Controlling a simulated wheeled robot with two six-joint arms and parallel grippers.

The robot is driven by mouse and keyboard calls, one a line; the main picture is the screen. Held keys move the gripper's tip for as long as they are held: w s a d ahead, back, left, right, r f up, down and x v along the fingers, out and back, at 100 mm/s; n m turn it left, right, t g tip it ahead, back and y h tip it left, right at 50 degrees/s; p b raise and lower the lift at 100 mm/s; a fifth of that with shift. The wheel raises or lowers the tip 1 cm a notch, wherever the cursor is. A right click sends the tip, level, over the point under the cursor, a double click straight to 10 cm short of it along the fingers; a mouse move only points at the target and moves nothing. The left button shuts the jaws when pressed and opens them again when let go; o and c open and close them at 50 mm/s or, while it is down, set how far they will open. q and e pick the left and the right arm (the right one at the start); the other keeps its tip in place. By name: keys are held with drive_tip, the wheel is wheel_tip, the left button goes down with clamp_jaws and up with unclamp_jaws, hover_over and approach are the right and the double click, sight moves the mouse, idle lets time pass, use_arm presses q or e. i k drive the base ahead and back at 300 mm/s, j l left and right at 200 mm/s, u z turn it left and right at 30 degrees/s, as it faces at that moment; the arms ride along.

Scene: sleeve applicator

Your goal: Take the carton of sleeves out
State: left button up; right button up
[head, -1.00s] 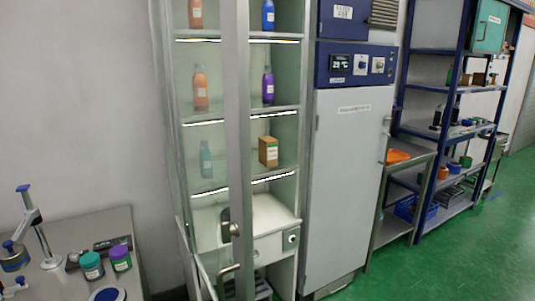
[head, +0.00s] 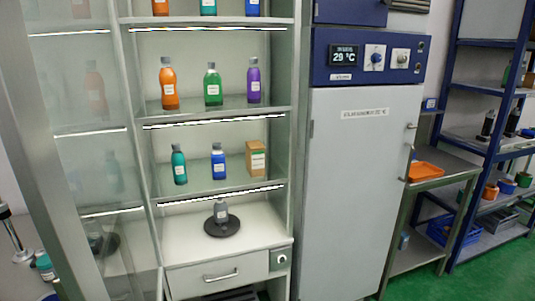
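The cabinet's glass door (head: 85,150) stands open at the left, so the shelf front is uncovered. Neither of my grippers shows in the head view.
Orange, green and purple bottles (head: 212,84) stand on the shelf above. Below, a grey bottle stands on a dark round disc (head: 222,227) above a drawer (head: 217,276). A tall grey incubator (head: 360,190) reading 29 °C adjoins the cabinet; a cart with an orange tray (head: 425,171) is right of it.

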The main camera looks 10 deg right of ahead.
sight(255, 149)
drive_tip(key=i+l+u, duration=0.2)
drive_tip(key=i+l, duration=0.15)
drive_tip(key=l, duration=0.3)
drive_tip(key=i+l, duration=0.15)
drive_tip(key=l, duration=0.2)
drive_tip(key=i+l+u, duration=0.15)
drive_tip(key=l, duration=0.2)
drive_tip(key=i+l+u, duration=0.1)
drive_tip(key=l, duration=0.25)
drive_tip(key=i+l+u, duration=0.1)
drive_tip(key=l, duration=0.3)
drive_tip(key=i+l+u, duration=0.1)
drive_tip(key=l, duration=0.25)
drive_tip(key=i, duration=0.05)
